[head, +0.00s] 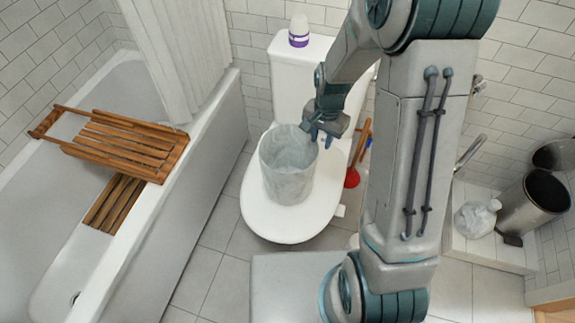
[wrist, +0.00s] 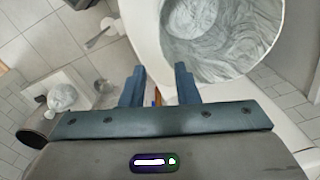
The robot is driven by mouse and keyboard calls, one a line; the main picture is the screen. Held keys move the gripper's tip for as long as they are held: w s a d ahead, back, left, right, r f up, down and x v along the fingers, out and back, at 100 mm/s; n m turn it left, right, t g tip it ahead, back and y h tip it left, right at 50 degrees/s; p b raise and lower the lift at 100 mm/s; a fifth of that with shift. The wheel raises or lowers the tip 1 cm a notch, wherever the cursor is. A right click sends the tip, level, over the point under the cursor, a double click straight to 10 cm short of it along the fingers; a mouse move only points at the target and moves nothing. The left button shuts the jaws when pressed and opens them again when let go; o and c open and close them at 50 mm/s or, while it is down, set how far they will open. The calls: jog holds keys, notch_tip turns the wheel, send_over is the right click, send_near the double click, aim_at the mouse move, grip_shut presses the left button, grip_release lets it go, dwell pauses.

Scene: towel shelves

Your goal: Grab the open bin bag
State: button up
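The open bin bag (head: 286,182) is a translucent grey-white, wrinkled, bucket-shaped bag standing upright on the closed toilet lid (head: 290,222). In the wrist view the bag (wrist: 235,65) shows from above, its round mouth open. My gripper (head: 318,132) is at the bag's upper right rim in the head view. In the wrist view my gripper (wrist: 160,80) has its two fingers apart, with a gap between them, and the bag's rim lies just beyond the right finger. Nothing is held. Whether a finger touches the rim I cannot tell.
A white bottle with a purple label (head: 299,32) stands on the toilet tank. A plunger (head: 354,172) is right of the toilet. A metal bin (head: 535,205) and a tied bag (head: 475,219) sit on a ledge at right. A bathtub with wooden racks (head: 125,145) is at left.

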jog(key=shift+w+a+f, duration=0.1)
jog(key=shift+a+f, duration=0.05)
jog(key=shift+f, duration=2.1)
jog(key=shift+w+a+f, duration=0.1)
jog(key=shift+a+f, duration=0.05)
jog(key=shift+f, duration=2.05)
jog(key=shift+a+f, duration=0.15)
jog(key=shift+f, duration=2.1)
grip_shut()
